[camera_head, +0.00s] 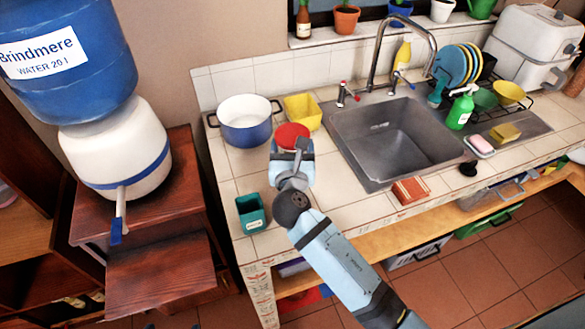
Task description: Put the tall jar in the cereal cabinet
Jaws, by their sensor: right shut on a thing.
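My right gripper (292,160) is over the left part of the tiled counter, its arm coming in from the lower right. It is shut on what looks like the tall jar, of which the round red lid (291,134) shows. The jar's body is mostly hidden behind the gripper, and I cannot tell whether its base touches the counter. My left gripper is not in view. I cannot make out a cereal cabinet for certain.
A blue-white pot (246,126) and a yellow container (303,112) stand behind the gripper. A teal container (252,214) is at the counter's left edge. The sink (398,142) lies to the right.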

